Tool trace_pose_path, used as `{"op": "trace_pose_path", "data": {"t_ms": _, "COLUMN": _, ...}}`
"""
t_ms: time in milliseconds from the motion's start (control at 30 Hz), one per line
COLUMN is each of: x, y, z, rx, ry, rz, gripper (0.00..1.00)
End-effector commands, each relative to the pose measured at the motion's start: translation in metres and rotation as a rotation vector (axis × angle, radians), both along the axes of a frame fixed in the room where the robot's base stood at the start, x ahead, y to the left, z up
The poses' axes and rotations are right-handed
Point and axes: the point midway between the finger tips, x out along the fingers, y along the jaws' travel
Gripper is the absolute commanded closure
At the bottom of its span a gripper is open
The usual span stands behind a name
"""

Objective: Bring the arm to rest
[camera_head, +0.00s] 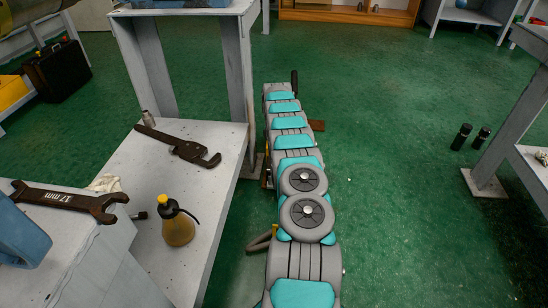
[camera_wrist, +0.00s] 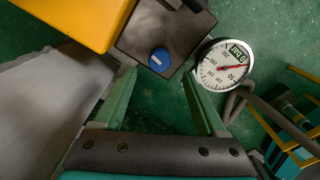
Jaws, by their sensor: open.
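My grey and teal arm stretches away from the bottom of the head view, over the green floor and beside the right edge of a grey workbench. The gripper's fingers cannot be made out there. In the wrist view my gripper (camera_wrist: 160,76) has two green fingers spread apart, with nothing held between them. A dark box with a blue knob (camera_wrist: 159,60) shows just beyond the fingertips. A round white pressure gauge (camera_wrist: 224,65) lies beyond the right finger. I cannot tell whether the fingers touch either one.
The workbench (camera_head: 196,215) holds a pipe wrench (camera_head: 178,146) and a yellow oil can (camera_head: 177,228). A large spanner (camera_head: 70,200) lies at left. Two black cylinders (camera_head: 470,137) stand on the floor by the right bench. Floor right of my arm (camera_head: 400,180) is mostly clear.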

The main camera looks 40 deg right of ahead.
Motion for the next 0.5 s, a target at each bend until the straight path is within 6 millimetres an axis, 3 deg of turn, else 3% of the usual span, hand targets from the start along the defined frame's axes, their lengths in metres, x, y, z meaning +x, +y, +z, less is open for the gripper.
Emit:
{"op": "trace_pose_path", "data": {"t_ms": 167, "x": 0.001, "y": 0.000, "z": 0.019, "rx": -0.002, "ry": -0.003, "rz": 0.001, "gripper": 0.26}}
{"op": "trace_pose_path", "data": {"t_ms": 500, "x": 0.001, "y": 0.000, "z": 0.020, "rx": -0.002, "ry": -0.002, "rz": 0.001, "gripper": 0.26}}
